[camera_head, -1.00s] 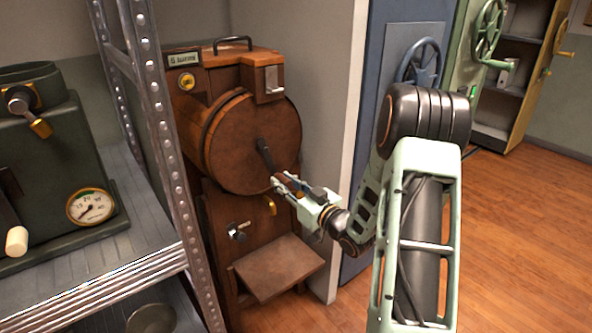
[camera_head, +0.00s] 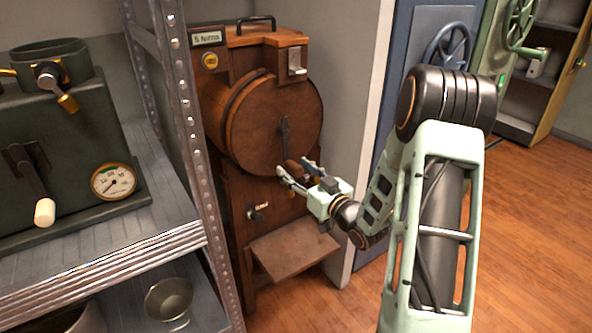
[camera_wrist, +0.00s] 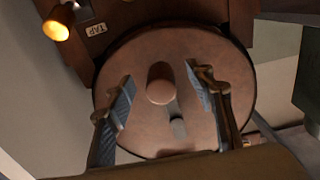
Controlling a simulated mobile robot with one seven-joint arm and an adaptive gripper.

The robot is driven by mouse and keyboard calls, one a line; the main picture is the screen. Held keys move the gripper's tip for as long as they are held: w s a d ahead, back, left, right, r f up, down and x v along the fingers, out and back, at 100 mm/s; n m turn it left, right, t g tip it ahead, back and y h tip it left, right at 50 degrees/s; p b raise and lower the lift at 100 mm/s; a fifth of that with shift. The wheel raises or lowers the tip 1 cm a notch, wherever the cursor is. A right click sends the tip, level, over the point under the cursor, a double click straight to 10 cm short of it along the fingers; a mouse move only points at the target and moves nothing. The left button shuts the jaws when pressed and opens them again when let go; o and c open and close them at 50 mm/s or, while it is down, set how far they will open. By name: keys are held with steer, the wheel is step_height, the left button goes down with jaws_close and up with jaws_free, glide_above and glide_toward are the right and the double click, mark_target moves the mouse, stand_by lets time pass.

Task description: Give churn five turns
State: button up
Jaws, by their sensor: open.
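The wooden churn (camera_head: 258,125) stands against the wall, its round drum face toward me. A dark crank arm (camera_head: 284,132) hangs nearly straight down from the drum's centre, with a brown handle (camera_head: 298,168) at its lower end. My gripper (camera_head: 294,174) is at this handle, its fingers on either side. In the wrist view the handle's round end (camera_wrist: 160,84) lies between my open fingers (camera_wrist: 160,76), with visible gaps on both sides. The grey crank hub (camera_wrist: 178,128) shows beside it. The label plate (camera_head: 208,38) on top seems to start with a 5; the rest is unclear.
A metal shelf post (camera_head: 190,130) stands close left of the churn, with a green gauge machine (camera_head: 65,140) on the shelf. A wooden ledge (camera_head: 293,248) juts out below my gripper. Open floor (camera_head: 535,230) lies right.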

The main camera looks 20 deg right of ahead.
steer(key=v, duration=0.8)
steer(key=shift+s, duration=0.4)
steer(key=shift+d, duration=0.15)
